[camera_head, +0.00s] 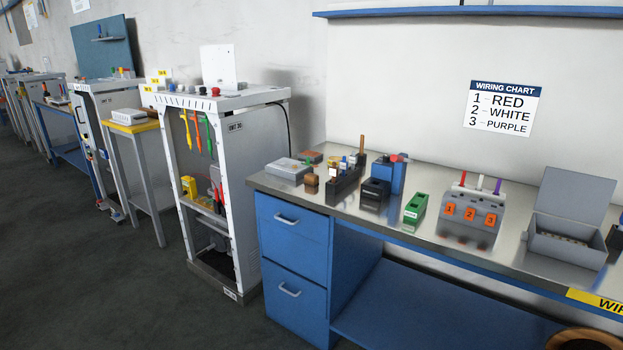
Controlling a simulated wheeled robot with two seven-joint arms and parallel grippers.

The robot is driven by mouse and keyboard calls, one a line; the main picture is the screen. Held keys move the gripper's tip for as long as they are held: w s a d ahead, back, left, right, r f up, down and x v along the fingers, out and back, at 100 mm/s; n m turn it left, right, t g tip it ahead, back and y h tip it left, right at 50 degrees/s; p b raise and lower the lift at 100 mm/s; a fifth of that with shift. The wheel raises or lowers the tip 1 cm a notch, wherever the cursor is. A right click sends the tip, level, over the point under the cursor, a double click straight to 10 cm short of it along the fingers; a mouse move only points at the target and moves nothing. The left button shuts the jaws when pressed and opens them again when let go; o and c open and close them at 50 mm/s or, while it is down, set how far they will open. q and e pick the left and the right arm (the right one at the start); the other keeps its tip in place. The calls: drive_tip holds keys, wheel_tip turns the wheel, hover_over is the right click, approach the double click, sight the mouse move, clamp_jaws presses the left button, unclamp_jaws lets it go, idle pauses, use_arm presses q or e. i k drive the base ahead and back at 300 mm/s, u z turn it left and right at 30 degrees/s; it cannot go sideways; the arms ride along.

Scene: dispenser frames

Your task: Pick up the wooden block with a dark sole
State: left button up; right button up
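A small brown, wood-coloured block (312,182) stands near the front left edge of the steel bench top (420,227). Its lower part looks darker, but it is too small to tell whether this is a dark sole. It is right of a flat light-grey case (288,169) and left of a black holder (345,186) with upright items. A flat reddish-brown piece (311,157) lies behind the case; its underside is hidden. Neither of my grippers is in view.
Right along the bench are a black box (374,194), blue container (389,175), green dispenser (415,208), grey numbered unit (471,216) and open grey box (566,243). Blue drawers (293,235) are below. A white cabinet (246,165) stands left. The floor at front left is clear.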

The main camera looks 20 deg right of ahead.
sight(310, 180)
drive_tip(key=u, duration=0.25)
drive_tip(key=i, duration=2.3)
drive_tip(key=z, duration=1.05)
